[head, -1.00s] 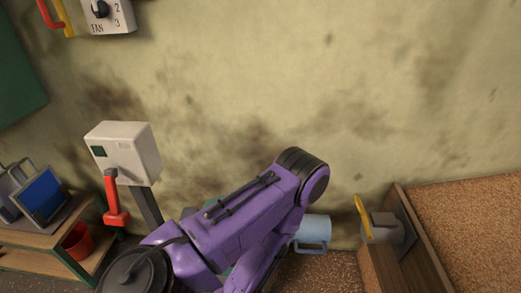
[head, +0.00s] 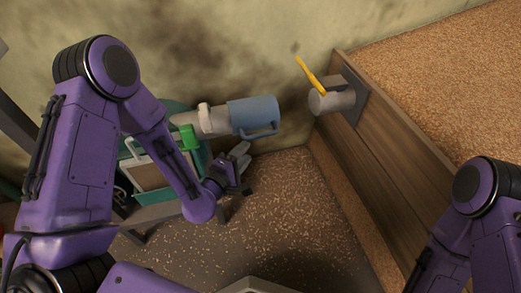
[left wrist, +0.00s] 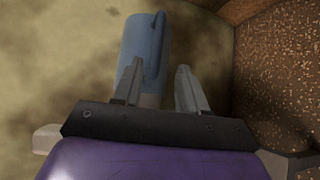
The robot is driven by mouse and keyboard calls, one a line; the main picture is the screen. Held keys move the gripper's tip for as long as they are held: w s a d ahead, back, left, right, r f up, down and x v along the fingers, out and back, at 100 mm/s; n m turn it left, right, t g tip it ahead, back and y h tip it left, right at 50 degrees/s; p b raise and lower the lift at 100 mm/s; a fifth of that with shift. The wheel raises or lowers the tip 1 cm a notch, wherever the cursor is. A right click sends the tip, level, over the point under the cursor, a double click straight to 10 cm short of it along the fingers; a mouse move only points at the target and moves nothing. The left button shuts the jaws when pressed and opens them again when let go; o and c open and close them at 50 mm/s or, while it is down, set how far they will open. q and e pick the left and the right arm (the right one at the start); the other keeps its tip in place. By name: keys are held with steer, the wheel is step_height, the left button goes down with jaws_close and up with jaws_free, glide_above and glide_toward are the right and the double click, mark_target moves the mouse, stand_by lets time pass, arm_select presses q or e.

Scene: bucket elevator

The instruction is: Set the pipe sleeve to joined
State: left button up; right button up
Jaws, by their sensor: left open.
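The pipe sleeve (head: 252,113) is a blue cylinder with a side handle (head: 262,132). It sits on the end of a pale pipe (head: 214,121) at the left, with a clear gap between it and the grey pipe stub (head: 330,103) on the wooden wall. My left gripper (head: 241,153) is open and empty, just below the sleeve in the head view. In the left wrist view the sleeve (left wrist: 138,48) and its handle (left wrist: 159,45) show beyond my open fingers (left wrist: 160,72). I cannot tell whether they touch. My right arm enters at the lower right; its gripper is out of frame.
A yellow lever (head: 310,75) stands up from the pipe stub. A wooden bin wall (head: 375,160) with brown grain behind it bounds the right. A green machine part (head: 155,190) lies behind my left forearm. The speckled floor (head: 290,210) between is open.

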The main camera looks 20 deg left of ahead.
mark_target(258, 137)
arm_select(q)
steer(key=b+x, duration=0.1)
steer(key=x, duration=0.9)
steer(key=shift+w+d+r, duration=0.15)
steer(key=shift+w, duration=0.1)
jaws_close()
